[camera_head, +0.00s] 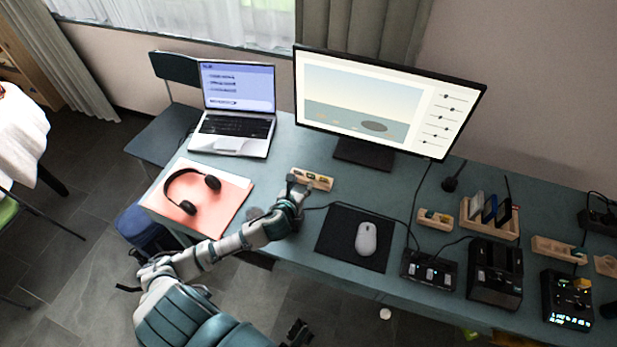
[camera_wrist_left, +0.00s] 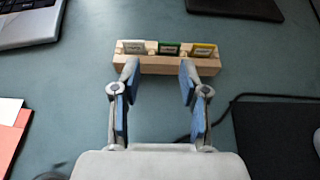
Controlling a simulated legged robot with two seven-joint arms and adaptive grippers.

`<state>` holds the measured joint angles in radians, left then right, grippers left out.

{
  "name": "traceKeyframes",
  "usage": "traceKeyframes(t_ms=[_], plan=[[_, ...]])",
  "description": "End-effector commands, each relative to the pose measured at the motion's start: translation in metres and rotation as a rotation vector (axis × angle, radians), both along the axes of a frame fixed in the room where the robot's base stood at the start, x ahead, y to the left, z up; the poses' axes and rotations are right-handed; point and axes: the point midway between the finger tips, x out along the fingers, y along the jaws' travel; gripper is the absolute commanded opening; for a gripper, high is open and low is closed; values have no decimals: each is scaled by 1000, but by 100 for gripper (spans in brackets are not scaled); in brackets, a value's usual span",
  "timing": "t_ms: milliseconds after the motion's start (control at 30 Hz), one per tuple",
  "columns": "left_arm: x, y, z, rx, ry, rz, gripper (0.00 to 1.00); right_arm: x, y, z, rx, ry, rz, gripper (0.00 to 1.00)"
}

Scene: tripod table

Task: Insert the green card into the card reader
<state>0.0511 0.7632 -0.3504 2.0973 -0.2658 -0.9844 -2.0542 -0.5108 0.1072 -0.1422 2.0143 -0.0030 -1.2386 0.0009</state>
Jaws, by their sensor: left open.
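In the head view the holder (camera_head: 318,182) sits on the desk in front of the monitor. My left gripper (camera_head: 297,186) is at the holder's near side. In the left wrist view its fingers (camera_wrist_left: 159,72) are spread and empty, pointing at the holder with the green card between their lines. A black box (camera_head: 428,269) at the right may be the card reader. A dark part (camera_head: 298,333) at the bottom edge looks like my right gripper, its jaws unclear.
The monitor (camera_head: 385,100) stands behind the holder. A laptop (camera_head: 234,108) and headphones (camera_head: 192,192) are left. A mouse (camera_head: 366,238) lies on a black mat (camera_head: 335,240). Cables, a wooden rack (camera_head: 490,228) and a taller black dock (camera_head: 494,280) crowd the right.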

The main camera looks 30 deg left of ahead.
Motion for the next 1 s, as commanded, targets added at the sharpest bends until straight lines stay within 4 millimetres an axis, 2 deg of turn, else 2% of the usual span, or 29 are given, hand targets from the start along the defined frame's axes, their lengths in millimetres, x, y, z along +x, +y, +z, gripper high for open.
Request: traceKeyframes(t_ms=[200, 500, 800, 900, 1000], plan=[[16, -4, -3, 5, -3, -2, 44, 1, -6, 10, 6, -4, 0, 40], [55, 15, -21, -3, -2, 0, 44, 0, -2, 45, 0, -12, -4, 40], [60, 20, -22, -1, 1, 4, 46, 0, 0, 51, -1, -12, -4, 40], [59, 18, -22, 2, 1, 2, 25, 0, -2, 50, 0, -13, -5, 40], [59, 16, -22, 3, 2, 2, 20, 0, -2, 50, -1, -13, -5, 40]])
